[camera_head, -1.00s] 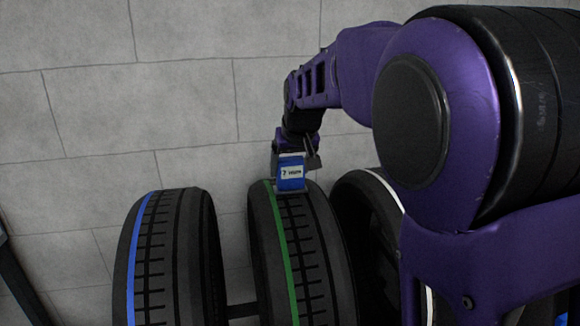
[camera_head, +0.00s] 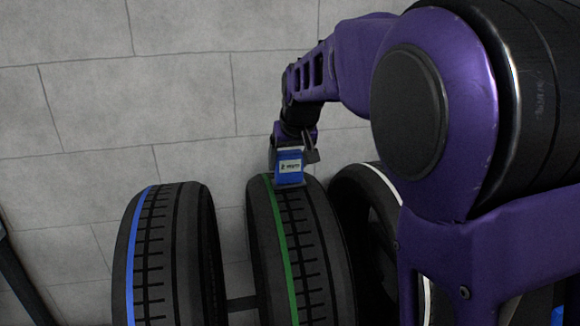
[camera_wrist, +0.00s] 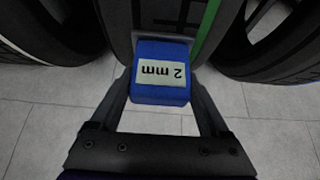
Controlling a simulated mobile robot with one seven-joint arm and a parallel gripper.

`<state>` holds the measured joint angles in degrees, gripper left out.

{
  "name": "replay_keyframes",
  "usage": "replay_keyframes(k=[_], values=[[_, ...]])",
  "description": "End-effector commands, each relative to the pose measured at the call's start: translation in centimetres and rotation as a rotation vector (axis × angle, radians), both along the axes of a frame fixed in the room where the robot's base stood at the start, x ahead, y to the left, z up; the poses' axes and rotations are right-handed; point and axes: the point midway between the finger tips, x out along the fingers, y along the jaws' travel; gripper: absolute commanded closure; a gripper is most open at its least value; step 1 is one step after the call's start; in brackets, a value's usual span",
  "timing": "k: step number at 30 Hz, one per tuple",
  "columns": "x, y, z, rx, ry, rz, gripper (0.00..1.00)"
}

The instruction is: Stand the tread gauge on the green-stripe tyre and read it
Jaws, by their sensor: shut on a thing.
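The tread gauge (camera_head: 289,168) is a small blue block with a pale display. It is upright at the top of the green-stripe tyre (camera_head: 318,245), on the tread just right of the green stripe, and its grey foot appears to touch the tread. In the wrist view the gauge (camera_wrist: 160,92) shows its display upside down, reading "2 mm". My gripper (camera_wrist: 160,98) is shut on it, one finger on each side. The tyre (camera_wrist: 122,28) and its green stripe show behind the gauge there.
A blue-stripe tyre (camera_head: 172,255) stands to the left, with a gap between. A white-striped tyre (camera_head: 362,205) stands close on the right, partly hidden by my arm. A pale block wall or floor (camera_head: 190,90) lies behind.

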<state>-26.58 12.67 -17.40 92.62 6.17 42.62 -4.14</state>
Motion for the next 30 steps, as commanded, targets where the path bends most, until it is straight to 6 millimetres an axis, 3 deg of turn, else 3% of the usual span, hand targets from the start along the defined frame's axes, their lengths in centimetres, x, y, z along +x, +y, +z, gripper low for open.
replay_keyframes(k=[7, 23, 30], values=[[0.0, 0.0, 0.6, 0.0, 0.0, 0.0, 0.9], [0.0, 0.0, 4.9, 0.001, 0.0, -0.001, 0.9], [0.0, 0.0, 5.0, 0.0, 0.0, 0.0, 0.9]])
